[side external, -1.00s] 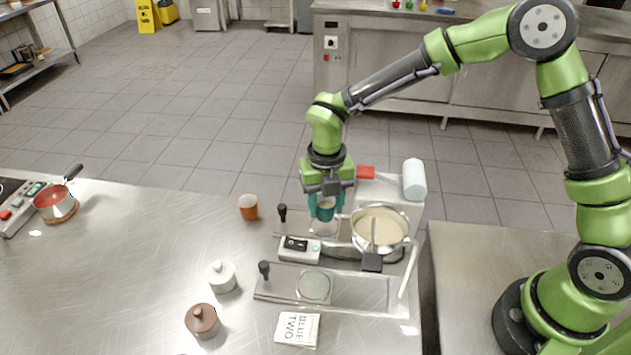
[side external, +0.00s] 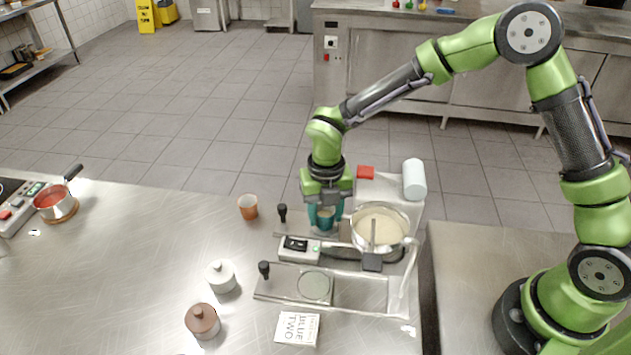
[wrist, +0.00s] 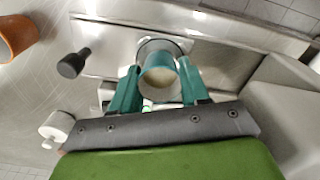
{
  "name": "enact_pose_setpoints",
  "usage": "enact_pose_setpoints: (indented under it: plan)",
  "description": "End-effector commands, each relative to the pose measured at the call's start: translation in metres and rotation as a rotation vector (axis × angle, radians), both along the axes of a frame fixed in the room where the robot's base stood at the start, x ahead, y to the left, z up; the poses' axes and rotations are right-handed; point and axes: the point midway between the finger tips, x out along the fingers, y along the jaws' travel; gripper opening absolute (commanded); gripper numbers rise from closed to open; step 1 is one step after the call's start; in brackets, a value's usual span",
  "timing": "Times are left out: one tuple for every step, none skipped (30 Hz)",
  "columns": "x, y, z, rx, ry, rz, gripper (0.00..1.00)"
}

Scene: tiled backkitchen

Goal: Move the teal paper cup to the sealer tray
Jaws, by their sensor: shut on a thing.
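The teal paper cup (wrist: 160,82) has a pale filling and is held upright, or nearly so, between the teal fingers of my gripper (wrist: 158,92). In the side view my gripper (side external: 324,208) is low over the back sealer tray, and the cup (side external: 322,226) partly shows between the fingers. The back sealer tray (side external: 342,237) is a metal plate with a dark knob at its left. In the wrist view its round opening (wrist: 163,42) shows just behind and under the cup. I cannot tell whether the cup touches the tray.
A pot of cream-coloured contents (side external: 381,228) with a ladle stands close right. A front tray (side external: 352,292) has a round opening. An orange cup (side external: 248,207) stands left of my gripper. A white jar (side external: 221,276) and brown jar (side external: 202,320) stand front left. The left counter has free room.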

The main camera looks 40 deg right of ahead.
Motion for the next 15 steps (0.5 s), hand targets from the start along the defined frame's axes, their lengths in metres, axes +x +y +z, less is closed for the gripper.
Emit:
enact_pose_setpoints:
  plan:
    - [-0.0001, 0.0, -0.0007, 0.0, 0.0, 0.0, 0.1]
    - [-0.0001, 0.0, -0.001, 0.0, 0.0, 0.0, 0.1]
    - [-0.0001, 0.0, -0.0014, 0.0, 0.0, 0.0, 0.1]
    - [-0.0001, 0.0, -0.0016, 0.0, 0.0, 0.0, 0.1]
    - [-0.0001, 0.0, -0.0018, 0.0, 0.0, 0.0, 0.1]
    - [0.0, 0.0, -0.002, 0.0, 0.0, 0.001, 0.1]
    - [0.0, 0.0, -0.002, 0.0, 0.0, 0.001, 0.1]
    - [0.0, 0.0, -0.002, 0.0, 0.0, 0.001, 0.1]
    - [0.0, 0.0, -0.002, 0.0, 0.0, 0.0, 0.1]
    - [0.0, 0.0, -0.002, 0.0, 0.0, 0.001, 0.1]
    - [0.0, 0.0, -0.002, 0.0, 0.0, 0.0, 0.1]
    - [0.0, 0.0, -0.002, 0.0, 0.0, 0.0, 0.1]
    - [0.0, 0.0, -0.0019, 0.0, 0.0, 0.0, 0.48]
    - [0.0, 0.0, -0.0019, 0.0, 0.0, 0.0, 0.53]
    - [0.0, 0.0, -0.0019, 0.0, 0.0, 0.0, 0.59]
